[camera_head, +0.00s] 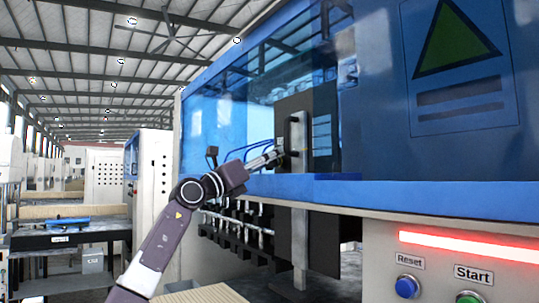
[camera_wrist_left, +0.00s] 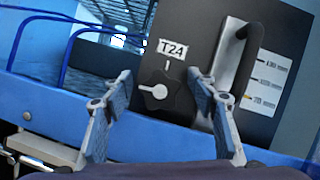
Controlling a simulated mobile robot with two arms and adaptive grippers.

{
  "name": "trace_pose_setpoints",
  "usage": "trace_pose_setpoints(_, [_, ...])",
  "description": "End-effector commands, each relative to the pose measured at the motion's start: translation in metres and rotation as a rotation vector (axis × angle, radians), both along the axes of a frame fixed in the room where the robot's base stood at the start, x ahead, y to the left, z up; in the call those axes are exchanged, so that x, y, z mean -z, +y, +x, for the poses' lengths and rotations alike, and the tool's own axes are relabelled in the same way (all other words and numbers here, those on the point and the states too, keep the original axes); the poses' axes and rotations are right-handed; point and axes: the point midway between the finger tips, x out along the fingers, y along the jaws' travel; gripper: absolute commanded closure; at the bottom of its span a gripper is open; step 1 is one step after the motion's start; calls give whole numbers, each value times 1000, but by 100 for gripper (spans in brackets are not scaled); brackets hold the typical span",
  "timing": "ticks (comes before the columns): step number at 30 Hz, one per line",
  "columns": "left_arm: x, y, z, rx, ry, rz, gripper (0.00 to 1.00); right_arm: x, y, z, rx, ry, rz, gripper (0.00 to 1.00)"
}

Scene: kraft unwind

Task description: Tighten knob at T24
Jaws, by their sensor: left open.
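The knob (camera_wrist_left: 158,91) is a dark, lobed dial with a white pointer, on a black panel (camera_wrist_left: 185,50) under a white T24 label (camera_wrist_left: 172,49). Its pointer is turned to the left, while a white mark sits above the knob. My left gripper (camera_wrist_left: 160,84) is open, its two fingers on either side of the knob in the wrist view. I cannot tell whether they touch it. In the head view my left gripper (camera_head: 279,152) reaches the black panel (camera_head: 308,125), and the knob is hidden there. My right gripper is not in view.
The blue machine frame (camera_head: 400,195) runs below the panel. Reset (camera_head: 407,286) and Start (camera_head: 470,298) buttons sit lower right.

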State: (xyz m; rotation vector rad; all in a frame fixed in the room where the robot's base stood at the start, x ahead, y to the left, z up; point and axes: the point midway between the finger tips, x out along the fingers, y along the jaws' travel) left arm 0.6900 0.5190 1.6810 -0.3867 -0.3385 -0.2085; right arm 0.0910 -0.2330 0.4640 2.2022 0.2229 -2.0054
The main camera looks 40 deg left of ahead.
Motion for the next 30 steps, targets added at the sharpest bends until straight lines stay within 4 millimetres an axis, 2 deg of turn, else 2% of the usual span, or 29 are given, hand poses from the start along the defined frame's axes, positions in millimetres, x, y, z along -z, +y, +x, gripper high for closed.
trace_pose_setpoints(3, [0,0,1,0,0,1,47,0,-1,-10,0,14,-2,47])
trace_pose_setpoints(8, [0,0,1,1,-1,1,49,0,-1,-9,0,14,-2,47])
trace_pose_setpoints(19, [0,0,1,1,0,0,90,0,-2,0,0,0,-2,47])
trace_pose_setpoints(30, [-1,0,2,1,-19,67,90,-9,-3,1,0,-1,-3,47])
